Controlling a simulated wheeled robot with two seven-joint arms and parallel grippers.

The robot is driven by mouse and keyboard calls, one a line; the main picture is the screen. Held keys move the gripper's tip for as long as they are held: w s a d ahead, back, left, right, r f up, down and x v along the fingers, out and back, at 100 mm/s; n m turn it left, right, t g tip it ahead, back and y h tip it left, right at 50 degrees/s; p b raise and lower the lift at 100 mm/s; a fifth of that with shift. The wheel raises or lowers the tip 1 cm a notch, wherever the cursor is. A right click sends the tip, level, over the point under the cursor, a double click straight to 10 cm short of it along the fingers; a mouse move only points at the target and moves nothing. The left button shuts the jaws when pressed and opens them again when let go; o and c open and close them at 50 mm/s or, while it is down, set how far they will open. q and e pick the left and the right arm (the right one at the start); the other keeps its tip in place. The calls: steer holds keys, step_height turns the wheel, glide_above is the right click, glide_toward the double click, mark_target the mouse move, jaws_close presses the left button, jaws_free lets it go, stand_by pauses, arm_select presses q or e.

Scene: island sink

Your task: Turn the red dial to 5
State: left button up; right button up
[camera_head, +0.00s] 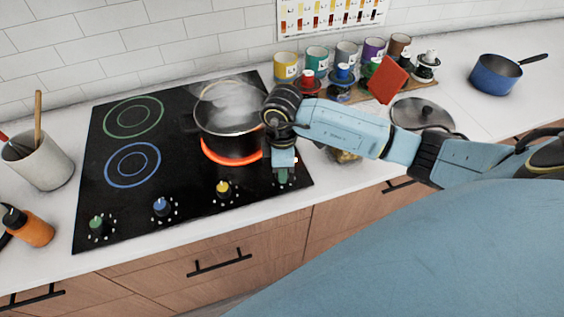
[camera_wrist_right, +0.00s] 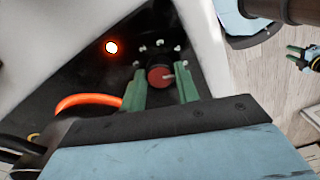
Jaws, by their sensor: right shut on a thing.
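The red dial (camera_wrist_right: 159,77) shows in the right wrist view, on the front right of the black cooktop (camera_head: 110,175), with small marks around its far side. My right gripper (camera_wrist_right: 160,90) is shut on it, one green finger on each side. In the head view the same gripper (camera_head: 283,175) covers the dial. I cannot read which number the dial points to. A glowing orange burner ring (camera_head: 228,158) shows under a steaming pot (camera_head: 228,118). Part of what looks like my left gripper (camera_wrist_right: 307,56) shows at the right edge of the wrist view; its jaws are unclear.
Yellow (camera_head: 223,188), blue (camera_head: 161,206) and green (camera_head: 97,226) dials line the cooktop's front. A lid (camera_head: 421,113) and a row of colored cups (camera_head: 317,58) stand to the right. A blue saucepan (camera_head: 493,76) stands at the far right. The cooktop's left part holds no cookware.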

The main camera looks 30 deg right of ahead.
steer(key=shift+w+m, duration=0.1)
steer(key=shift+m, duration=0.3)
steer(key=o, duration=1)
step_height(320, 180, up, 14)
steer(key=shift+f, duration=0.25)
